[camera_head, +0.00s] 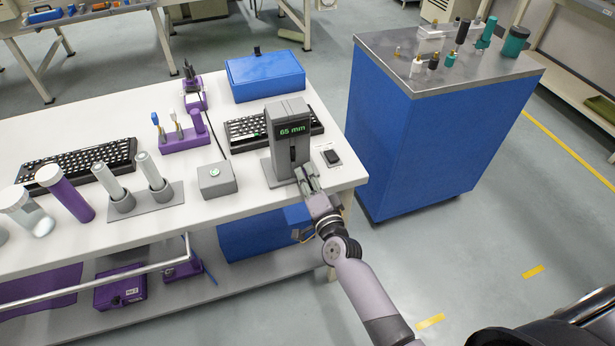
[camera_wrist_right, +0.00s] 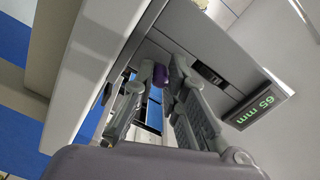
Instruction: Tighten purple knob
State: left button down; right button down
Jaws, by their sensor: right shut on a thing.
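A grey device (camera_head: 286,135) with a green "65 mm" display stands on the white table near its right end. Its display (camera_wrist_right: 258,105) also shows in the right wrist view. The purple knob (camera_wrist_right: 174,76) is at the lower part of the device and is partly covered by the fingertips. My right gripper (camera_head: 307,180) reaches the front of the device from the lower right. In the right wrist view its fingers (camera_wrist_right: 165,74) are shut on the knob from both sides. In the head view the knob is hidden. My left gripper is not in view.
A keyboard (camera_head: 247,131) and a blue box (camera_head: 264,74) are behind. A blue cabinet (camera_head: 430,140) stands to the right, past a floor gap.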

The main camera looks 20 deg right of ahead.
jog(key=m+b, duration=0.1)
jog(key=m, duration=0.4)
jog(key=shift+m, duration=0.3)
jog(key=m, duration=0.4)
jog(key=shift+r+m+b, duration=0.1)
jog(key=shift+m+b, duration=0.25)
jog(key=shift+m, duration=0.05)
jog(key=c, duration=1.6)
grip_release()
jog(key=shift+s, duration=0.1)
jog(key=s, duration=1.2)
jog(key=shift+d, duration=0.25)
